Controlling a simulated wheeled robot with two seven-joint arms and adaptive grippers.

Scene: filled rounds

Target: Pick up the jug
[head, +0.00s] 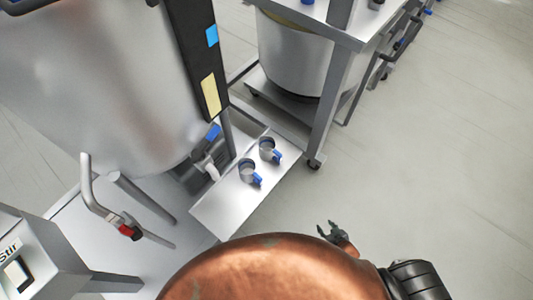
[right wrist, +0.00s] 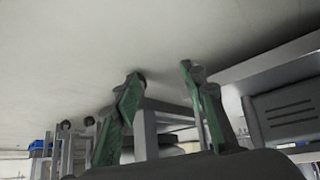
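Two small metal jugs with blue handles stand upright on a steel shelf (head: 225,213). The nearer jug (head: 246,168) is left of and below the farther jug (head: 266,146) in the head view. My right gripper (head: 327,230) is to the right of and below the shelf in the head view, clear of both jugs. In the right wrist view my right gripper (right wrist: 161,75) has its two green-sided fingers spread, with nothing between them. No jug shows in the right wrist view. My left gripper is not in view.
A large steel vat (head: 90,85) with a tap (head: 210,168) stands left of the jugs. Another vat (head: 295,55) sits under a steel table (head: 345,35) behind them. A bent pipe with a red end (head: 128,231) is at the left. Open floor (head: 430,160) lies right.

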